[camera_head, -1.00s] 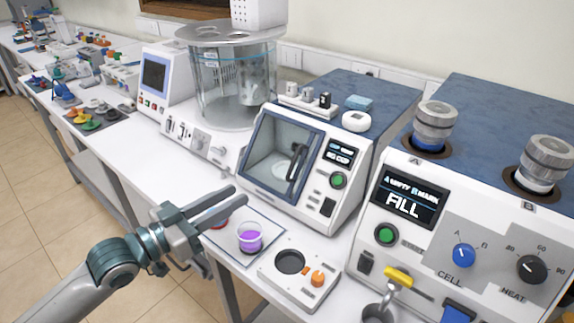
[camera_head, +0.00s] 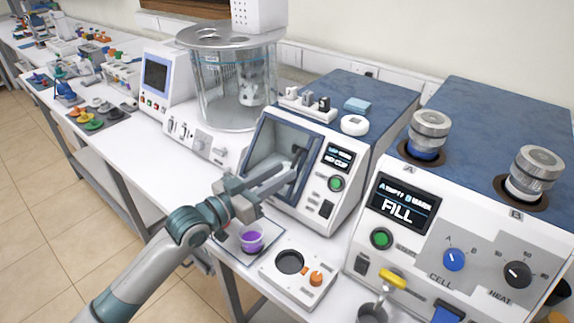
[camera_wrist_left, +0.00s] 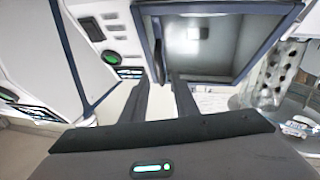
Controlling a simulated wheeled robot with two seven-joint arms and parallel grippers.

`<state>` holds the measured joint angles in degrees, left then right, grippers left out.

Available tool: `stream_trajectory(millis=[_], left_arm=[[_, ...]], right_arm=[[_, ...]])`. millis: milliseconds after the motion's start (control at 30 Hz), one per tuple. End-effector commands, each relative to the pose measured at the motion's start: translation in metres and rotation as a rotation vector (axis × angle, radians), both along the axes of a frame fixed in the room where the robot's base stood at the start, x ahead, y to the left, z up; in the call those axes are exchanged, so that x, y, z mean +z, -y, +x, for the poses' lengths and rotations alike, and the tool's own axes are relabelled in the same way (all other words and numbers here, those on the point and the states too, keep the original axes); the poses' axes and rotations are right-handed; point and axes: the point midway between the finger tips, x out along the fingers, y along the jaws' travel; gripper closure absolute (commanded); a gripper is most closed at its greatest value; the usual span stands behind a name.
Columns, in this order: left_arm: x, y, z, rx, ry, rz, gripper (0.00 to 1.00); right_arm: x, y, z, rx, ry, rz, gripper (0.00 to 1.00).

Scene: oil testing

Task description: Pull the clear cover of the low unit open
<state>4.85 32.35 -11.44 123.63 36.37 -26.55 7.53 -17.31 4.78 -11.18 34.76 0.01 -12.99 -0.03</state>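The low unit (camera_head: 327,204) stands mid-bench, with a small screen and a green button. Its clear cover (camera_head: 268,143) has a dark blue frame and looks closed. The dark handle (camera_head: 301,157) is at the cover's right side, partly hidden by my fingers. My left gripper (camera_head: 299,169) reaches in front of the cover with its fingertips at the handle. In the left wrist view, the cover (camera_wrist_left: 212,40) is ahead and the fingers (camera_wrist_left: 166,82) are apart with a gap between them. Whether they touch the handle cannot be told. My right gripper is not in view.
A cup of purple liquid (camera_head: 252,240) on a mat and a white block with a round well (camera_head: 290,262) stand in front of the unit. The large FILL machine (camera_head: 410,215) is to the right. A glass bath (camera_head: 222,85) stands to the left.

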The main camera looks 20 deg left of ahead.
Motion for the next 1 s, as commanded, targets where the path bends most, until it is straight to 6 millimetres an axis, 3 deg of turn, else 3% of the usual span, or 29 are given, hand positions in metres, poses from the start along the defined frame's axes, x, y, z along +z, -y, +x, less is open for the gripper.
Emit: stream_trajectory(millis=[200,600,633,733,1000], left_arm=[[0.001,0.011,0.02,0.0,0.0,-0.001,0.73],[-0.001,0.014,0.025,0.0,0.0,0.0,0.73],[-0.001,0.014,0.025,0.0,0.0,0.0,0.75],[0.0,0.014,0.025,0.0,0.0,0.0,0.99],[0.0,0.014,0.025,0.0,0.0,0.0,1.0]], right_arm=[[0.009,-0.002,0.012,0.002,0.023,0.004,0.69],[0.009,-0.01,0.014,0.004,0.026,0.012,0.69],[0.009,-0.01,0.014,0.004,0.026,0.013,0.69],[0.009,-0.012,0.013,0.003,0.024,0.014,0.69],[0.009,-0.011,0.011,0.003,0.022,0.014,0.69]])
